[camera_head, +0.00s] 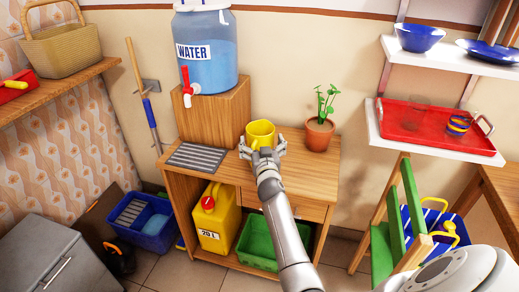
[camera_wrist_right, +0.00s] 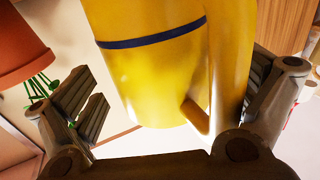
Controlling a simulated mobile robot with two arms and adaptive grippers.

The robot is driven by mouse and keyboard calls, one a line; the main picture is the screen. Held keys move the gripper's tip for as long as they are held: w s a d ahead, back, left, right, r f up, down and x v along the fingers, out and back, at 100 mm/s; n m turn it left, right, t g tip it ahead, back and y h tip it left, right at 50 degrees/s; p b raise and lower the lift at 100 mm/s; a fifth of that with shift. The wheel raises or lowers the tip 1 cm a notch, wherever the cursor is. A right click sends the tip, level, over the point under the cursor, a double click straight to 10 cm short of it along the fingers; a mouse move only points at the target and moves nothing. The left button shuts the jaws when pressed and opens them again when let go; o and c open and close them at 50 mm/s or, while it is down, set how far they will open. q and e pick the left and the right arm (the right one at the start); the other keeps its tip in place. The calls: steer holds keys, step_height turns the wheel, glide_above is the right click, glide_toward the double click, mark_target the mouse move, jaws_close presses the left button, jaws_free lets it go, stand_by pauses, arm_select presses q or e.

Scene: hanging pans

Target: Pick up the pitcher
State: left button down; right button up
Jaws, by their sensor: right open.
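The yellow pitcher (camera_head: 261,131) stands on the wooden cabinet top (camera_head: 212,181), between the water dispenser and the potted plant. In the right wrist view the pitcher (camera_wrist_right: 150,75) fills the middle, with a dark blue band and its handle toward the camera. My right gripper (camera_head: 263,148) is at the near side of the pitcher. Its fingers (camera_wrist_right: 170,95) are spread to either side of the pitcher, with a visible gap on the plant side. Contact on the handle side cannot be told. My left gripper is not in view.
A water dispenser (camera_head: 209,55) stands on a wooden block (camera_head: 205,112) at the left. A potted plant (camera_head: 320,133) stands close to the right of the pitcher. A dark grate (camera_head: 196,158) lies on the left of the cabinet top. A shelf with a red tray (camera_head: 425,135) is at the right.

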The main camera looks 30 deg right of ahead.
steer(key=c, duration=1.9)
